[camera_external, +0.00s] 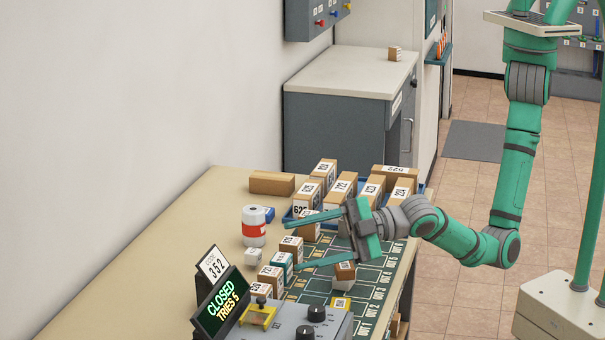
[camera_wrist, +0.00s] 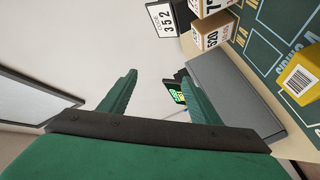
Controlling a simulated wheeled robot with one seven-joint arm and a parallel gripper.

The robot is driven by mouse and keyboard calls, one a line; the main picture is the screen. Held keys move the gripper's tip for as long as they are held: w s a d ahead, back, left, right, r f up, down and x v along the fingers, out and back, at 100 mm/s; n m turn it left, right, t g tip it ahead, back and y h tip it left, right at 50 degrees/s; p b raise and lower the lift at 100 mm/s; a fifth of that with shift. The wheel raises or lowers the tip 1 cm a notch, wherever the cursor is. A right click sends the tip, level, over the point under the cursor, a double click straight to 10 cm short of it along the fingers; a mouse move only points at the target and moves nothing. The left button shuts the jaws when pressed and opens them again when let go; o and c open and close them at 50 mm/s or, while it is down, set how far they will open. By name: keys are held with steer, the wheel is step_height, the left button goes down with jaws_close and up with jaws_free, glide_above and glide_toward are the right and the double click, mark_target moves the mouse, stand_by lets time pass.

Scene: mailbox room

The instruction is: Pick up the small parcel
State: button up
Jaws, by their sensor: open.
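My gripper (camera_external: 299,242) is open, with its two green fingers reaching left over the sorting table. Several small brown parcels with white labels stand near the fingertips, among them one small parcel (camera_external: 291,246) between them in the picture; I cannot tell which one the task means. Another small parcel (camera_external: 394,53) sits alone on the grey cabinet at the back. In the wrist view my gripper (camera_wrist: 160,78) is open and empty, with wall and a dark sign between its fingers. Labelled parcels (camera_wrist: 212,32) show at upper right there, outside the fingers.
Larger boxes (camera_external: 395,171) crowd a blue tray at the table's far end. A white roll with a red band (camera_external: 254,227), a "CLOSED TRIES 5" sign (camera_external: 221,303) and a grey control box (camera_external: 300,322) stand nearby.

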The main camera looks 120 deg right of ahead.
steer(key=w+d+r+m+g+h, duration=0.1)
steer(key=d+r+m+g+h, duration=0.15)
steer(key=d, duration=0.65)
steer(key=w+d+r+m+g+h, duration=0.1)
steer(key=d+r+m+g+h, duration=0.2)
steer(key=d, duration=0.6)
steer(key=s+d+r+m+g+h, duration=0.1)
steer(key=s+d+m+g, duration=0.15)
steer(key=d, duration=0.35)
steer(key=s+d+m+g+h, duration=0.1)
steer(key=s+d+m, duration=0.15)
steer(key=d, duration=0.45)
steer(key=s+d+f+m+g+y, duration=0.1)
steer(key=s+d+f+m+g, duration=0.1)
steer(key=s+d+m+g, duration=0.15)
steer(key=m+g+y, duration=0.4)
steer(key=y, duration=0.5)
glide_above(309, 233)
steer(key=d, duration=0.3)
steer(key=shift+h, duration=0.25)
steer(key=f, duration=0.6)
steer(key=shift+s+a, duration=0.2)
steer(key=shift+s, duration=0.1)
steer(key=shift+s+a+g, duration=0.15)
steer(key=shift+a+g, duration=0.1)
steer(key=shift+a, duration=0.05)
steer(key=shift+s+a+f, duration=0.1)
steer(key=shift+f, duration=5.35)
